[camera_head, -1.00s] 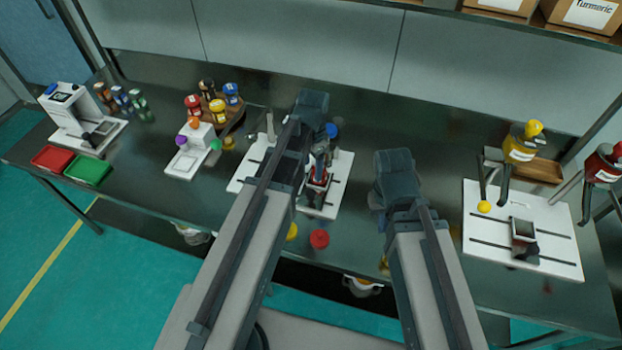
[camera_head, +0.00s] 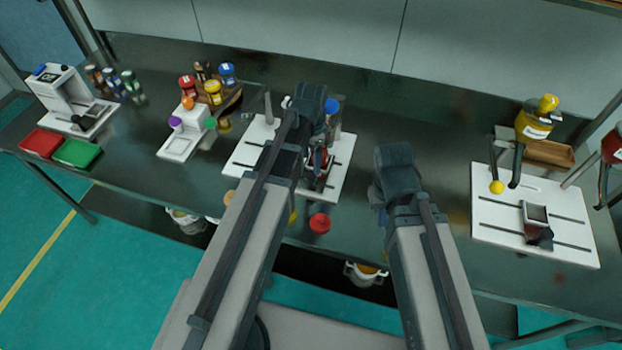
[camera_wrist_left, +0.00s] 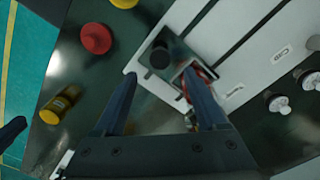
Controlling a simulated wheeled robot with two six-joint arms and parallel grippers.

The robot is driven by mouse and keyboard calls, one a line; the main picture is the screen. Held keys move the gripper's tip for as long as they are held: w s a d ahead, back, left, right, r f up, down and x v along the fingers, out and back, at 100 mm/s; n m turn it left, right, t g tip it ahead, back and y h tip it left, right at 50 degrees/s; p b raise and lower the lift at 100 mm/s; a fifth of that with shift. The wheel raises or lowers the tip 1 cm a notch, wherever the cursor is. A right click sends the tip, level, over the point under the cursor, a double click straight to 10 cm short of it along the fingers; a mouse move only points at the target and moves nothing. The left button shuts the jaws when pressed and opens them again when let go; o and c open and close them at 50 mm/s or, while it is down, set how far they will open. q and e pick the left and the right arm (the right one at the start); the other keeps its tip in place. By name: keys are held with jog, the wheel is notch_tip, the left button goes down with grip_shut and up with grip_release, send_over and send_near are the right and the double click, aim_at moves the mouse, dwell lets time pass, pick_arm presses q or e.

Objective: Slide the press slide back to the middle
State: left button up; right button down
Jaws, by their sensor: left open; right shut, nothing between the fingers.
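The press slide (camera_wrist_left: 196,82) is a metal, square-framed piece with a round black knob (camera_wrist_left: 160,55) on a plate, on a slotted white board (camera_wrist_left: 166,88). In the head view this board (camera_head: 248,153) lies at mid-table, and my left arm hides much of the slide. In the left wrist view my left gripper (camera_wrist_left: 160,76) is open over the board's edge. One finger overlaps the slide's frame; I cannot tell whether they touch. My right gripper (camera_head: 381,200) hangs over the table to the right, its fingertips mostly hidden; it is shut and empty.
A second slotted board (camera_head: 490,221) with a similar slide (camera_head: 536,222) is at right. Red (camera_head: 42,144) and green (camera_head: 77,153) trays are at left. The table between my right arm and the right board is clear.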

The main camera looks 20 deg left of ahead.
aim_at(310, 174)
pick_arm(q)
notch_tip(310, 174, down, 7)
jog(key=b, duration=0.5)
jog(key=shift+r+b, duration=0.15)
jog(key=shift+b, duration=0.15)
pick_arm(e)
notch_tip(310, 174, down, 7)
jog(key=shift+r, duration=0.2)
pick_arm(q)
jog(key=shift+r, duration=0.1)
grip_shut()
jog(key=shift+a, duration=0.1)
